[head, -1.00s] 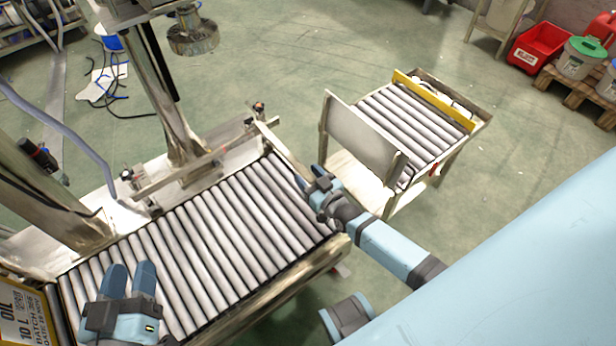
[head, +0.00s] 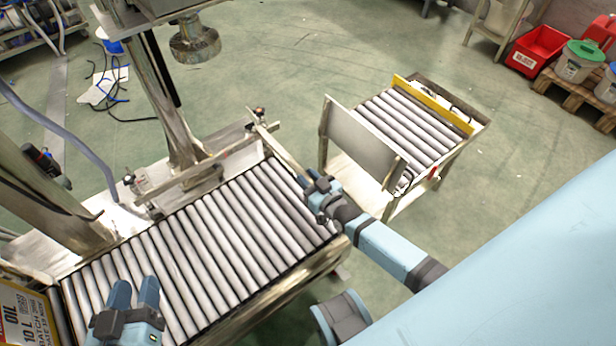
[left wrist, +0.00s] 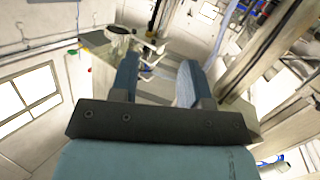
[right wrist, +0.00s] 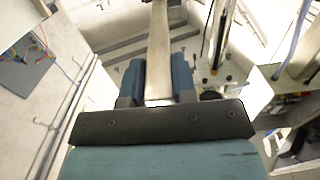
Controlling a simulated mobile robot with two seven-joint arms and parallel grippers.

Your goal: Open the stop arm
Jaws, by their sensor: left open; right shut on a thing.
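The stop arm (head: 283,150) is a pale metal bar across the far right end of the roller conveyor (head: 200,255). Its far end meets a post with a dark knob (head: 257,114). My right gripper (head: 309,179) is shut on the near part of this bar. In the right wrist view the bar (right wrist: 159,50) runs between the two blue fingers (right wrist: 159,82) and away from them. My left gripper (head: 135,288) is open and empty above the rollers at the lower left. Its fingers (left wrist: 158,80) stand apart in the left wrist view.
A yellow oil carton (head: 20,315) stands at the conveyor's left end. A roller cart with an upright metal plate (head: 362,143) stands right of the conveyor, with a floor gap between. A column with a round head (head: 194,40) rises behind the rollers.

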